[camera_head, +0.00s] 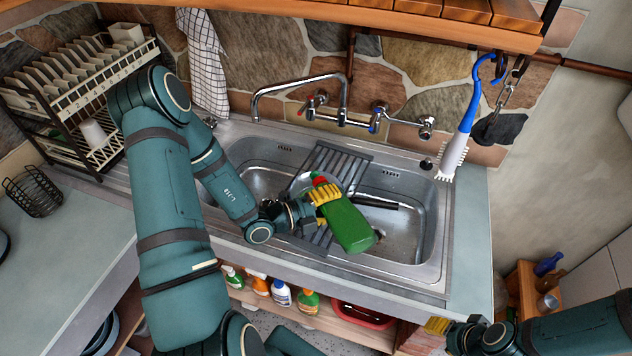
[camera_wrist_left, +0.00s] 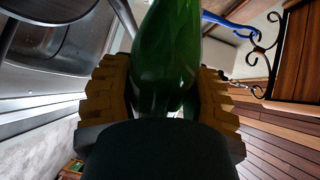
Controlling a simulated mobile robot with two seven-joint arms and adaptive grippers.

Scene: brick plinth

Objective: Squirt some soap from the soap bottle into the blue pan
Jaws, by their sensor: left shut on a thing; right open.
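The green soap bottle (camera_head: 350,225) with a red cap (camera_head: 318,180) is held tilted over the sink. Its cap points to the upper left and its base to the lower right. My left gripper (camera_head: 326,194) is shut around the bottle near the cap end. In the left wrist view the green bottle (camera_wrist_left: 168,50) stands between the yellow fingers. A dark handle (camera_head: 380,202) shows in the right basin behind the bottle. The blue pan itself cannot be made out; the bottle may hide it. My right gripper (camera_head: 437,326) is open and empty at the lower right, away from the sink.
The steel sink (camera_head: 440,240) has two basins and a dark drying rack (camera_head: 340,158) across its middle. The faucet (camera_head: 300,86) arches behind. A dish rack (camera_head: 80,85) stands left. A brush (camera_head: 455,150) hangs right. Several bottles stand on the shelf below (camera_head: 325,316).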

